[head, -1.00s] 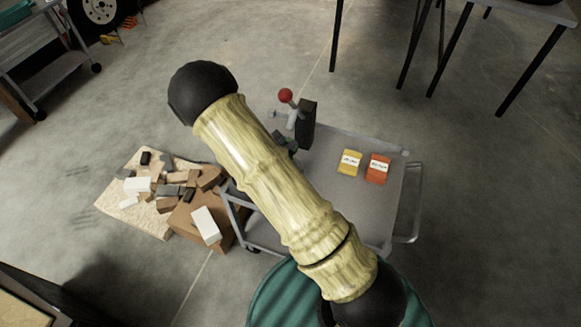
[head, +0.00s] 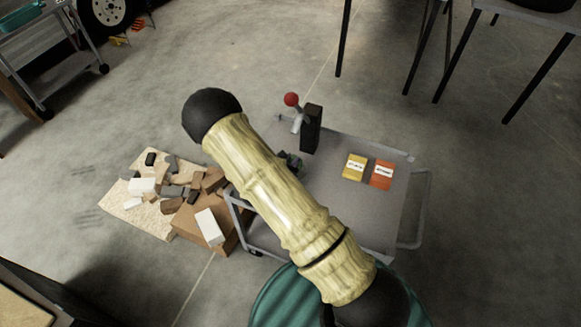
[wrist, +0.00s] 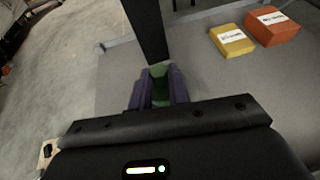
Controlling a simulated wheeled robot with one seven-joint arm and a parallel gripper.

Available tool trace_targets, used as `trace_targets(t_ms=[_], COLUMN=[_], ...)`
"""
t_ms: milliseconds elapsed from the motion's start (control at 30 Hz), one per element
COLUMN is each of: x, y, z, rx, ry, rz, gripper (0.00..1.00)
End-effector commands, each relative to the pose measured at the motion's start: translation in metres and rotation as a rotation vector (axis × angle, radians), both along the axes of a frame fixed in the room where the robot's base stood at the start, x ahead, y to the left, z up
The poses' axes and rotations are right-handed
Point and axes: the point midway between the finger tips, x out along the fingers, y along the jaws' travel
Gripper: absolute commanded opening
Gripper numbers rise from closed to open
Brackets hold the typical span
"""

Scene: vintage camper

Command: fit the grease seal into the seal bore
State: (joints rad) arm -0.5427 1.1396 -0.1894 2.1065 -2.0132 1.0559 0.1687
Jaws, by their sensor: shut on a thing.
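My gripper (wrist: 159,88) has purple fingers and is shut on a green piece (wrist: 160,84), which I take to be the grease seal; its shape is mostly hidden between the fingers. The gripper is over the grey trolley top (head: 345,205), just on the near side of a tall black upright block (wrist: 147,30). The block also shows in the head view (head: 311,128). No bore opening can be made out in either view. In the head view my arm hides most of the gripper.
A grey lever with a red ball (head: 291,99) stands beside the block. A yellow box (head: 354,167) and an orange box (head: 382,175) lie on the trolley's right. Left of the trolley, several blocks lie on a board (head: 140,219) and a brown box (head: 190,222).

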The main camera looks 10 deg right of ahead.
Motion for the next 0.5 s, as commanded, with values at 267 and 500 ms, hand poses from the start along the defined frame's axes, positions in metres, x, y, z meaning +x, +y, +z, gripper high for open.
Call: trace_targets(t_ms=[267,500], x=[0.000,0.000], y=[-0.001,0.000], z=[-0.034,-0.034], rx=[-0.001,0.000], ry=[0.001,0.000], rz=[-0.001,0.000], gripper=[0.00,0.00])
